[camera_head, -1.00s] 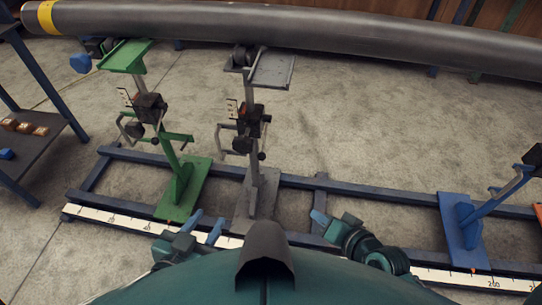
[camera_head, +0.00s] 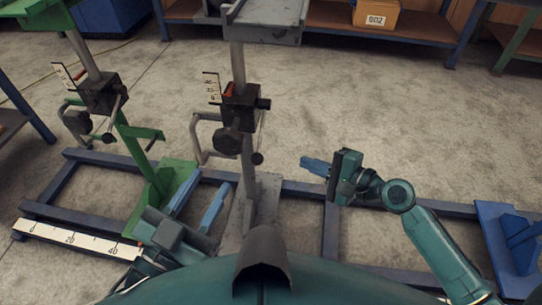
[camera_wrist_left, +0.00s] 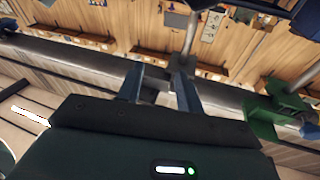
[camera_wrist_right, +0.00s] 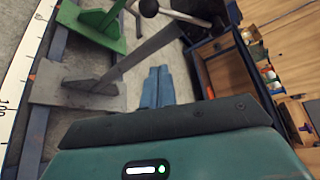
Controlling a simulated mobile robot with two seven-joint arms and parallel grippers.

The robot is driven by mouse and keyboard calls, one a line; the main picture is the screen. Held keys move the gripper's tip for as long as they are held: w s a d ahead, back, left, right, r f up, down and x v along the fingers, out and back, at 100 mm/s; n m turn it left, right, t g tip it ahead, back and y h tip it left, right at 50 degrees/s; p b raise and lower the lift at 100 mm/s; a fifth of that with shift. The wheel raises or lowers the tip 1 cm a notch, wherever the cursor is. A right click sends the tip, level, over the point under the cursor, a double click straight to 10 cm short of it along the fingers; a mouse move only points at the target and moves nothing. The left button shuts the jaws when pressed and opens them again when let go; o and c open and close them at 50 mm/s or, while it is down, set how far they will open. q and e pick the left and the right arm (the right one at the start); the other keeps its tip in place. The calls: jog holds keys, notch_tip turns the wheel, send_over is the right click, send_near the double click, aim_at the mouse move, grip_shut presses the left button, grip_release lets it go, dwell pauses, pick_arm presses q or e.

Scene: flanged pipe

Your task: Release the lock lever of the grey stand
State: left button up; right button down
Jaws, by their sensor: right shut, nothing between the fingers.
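The grey stand (camera_head: 252,206) rises left of centre in the head view, its flat top cut off by the upper edge. A black clamp block (camera_head: 242,98) with a small red part, a crank handle and dark knobs sits on its post. Which part is the lock lever is unclear. The stand also shows in the right wrist view (camera_wrist_right: 75,84), with a black ball knob (camera_wrist_right: 148,8) at the top. My right gripper (camera_head: 308,163) is shut and empty, right of the post and apart from it. My left gripper (camera_head: 203,199) is open and empty, low beside the stand's base.
A green stand (camera_head: 158,170) is close on the left, and a blue stand (camera_head: 508,235) is at the right. Dark blue floor rails (camera_head: 300,188) and a white scale (camera_head: 75,240) run along the front. A shelf with a box (camera_head: 376,15) stands behind. Floor between is clear.

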aim_at(261, 133)
jog(key=shift+a, duration=0.1)
pick_arm(q)
jog(key=shift+d+b, duration=0.2)
jog(key=shift+b, duration=0.9)
pick_arm(e)
jog(key=w+a, duration=0.3)
jog(key=a, duration=0.5)
jog(key=shift+a+f, duration=0.3)
jog(key=shift+a, duration=0.1)
